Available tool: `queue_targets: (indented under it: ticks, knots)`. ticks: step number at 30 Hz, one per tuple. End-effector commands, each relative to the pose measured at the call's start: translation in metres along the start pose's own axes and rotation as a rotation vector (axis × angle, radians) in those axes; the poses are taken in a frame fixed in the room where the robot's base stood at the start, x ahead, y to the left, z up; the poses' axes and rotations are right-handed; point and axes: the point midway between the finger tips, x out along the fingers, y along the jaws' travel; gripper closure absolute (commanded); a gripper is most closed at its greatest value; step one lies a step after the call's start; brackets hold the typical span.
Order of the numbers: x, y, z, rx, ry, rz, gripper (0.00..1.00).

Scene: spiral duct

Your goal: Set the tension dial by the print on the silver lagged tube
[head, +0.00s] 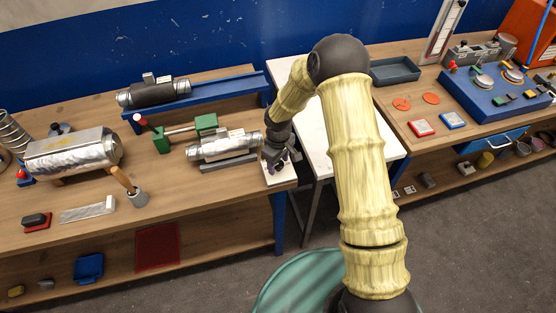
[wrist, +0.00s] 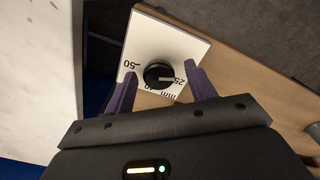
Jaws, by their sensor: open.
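The tension dial is a black round knob (wrist: 158,74) on a white plate (wrist: 172,38). Its pale pointer line points right, near the printed 25; a 50, a partly hidden number and "mm" also show. My gripper (wrist: 160,71) is open, one purple finger on each side of the knob; I cannot tell if they touch it. In the head view my gripper (head: 281,157) is over the plate (head: 283,175) at the bench's right end. A silver-wrapped tube (head: 222,149) lies on a grey stand left of it, with a pale label on top whose print is too small to read.
A dark-wrapped tube (head: 157,93) lies on a blue rail behind. A larger silver cylinder (head: 72,152) and a green clamp (head: 206,125) are on the bench (head: 165,185). A white-topped table (head: 308,125) stands close to the right of my gripper.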

Motion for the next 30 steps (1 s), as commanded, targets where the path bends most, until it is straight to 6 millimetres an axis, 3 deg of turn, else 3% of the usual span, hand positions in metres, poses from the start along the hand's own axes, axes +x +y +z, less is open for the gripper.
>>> queue_targets:
  ticks: [4, 11, 12, 23, 30]
  knots:
    - [-0.0001, -0.0005, -0.0006, -0.002, 0.000, 0.001, 0.45]
    - [-0.0004, -0.0007, -0.0005, -0.001, 0.000, 0.000, 0.88]
    - [-0.0004, -0.0008, -0.0005, -0.001, 0.000, 0.000, 0.89]
    - [-0.0001, -0.0002, -0.0015, 0.034, 0.002, 0.001, 0.89]
    - [0.0010, 0.0033, -0.0003, 0.147, 0.005, 0.002, 0.89]
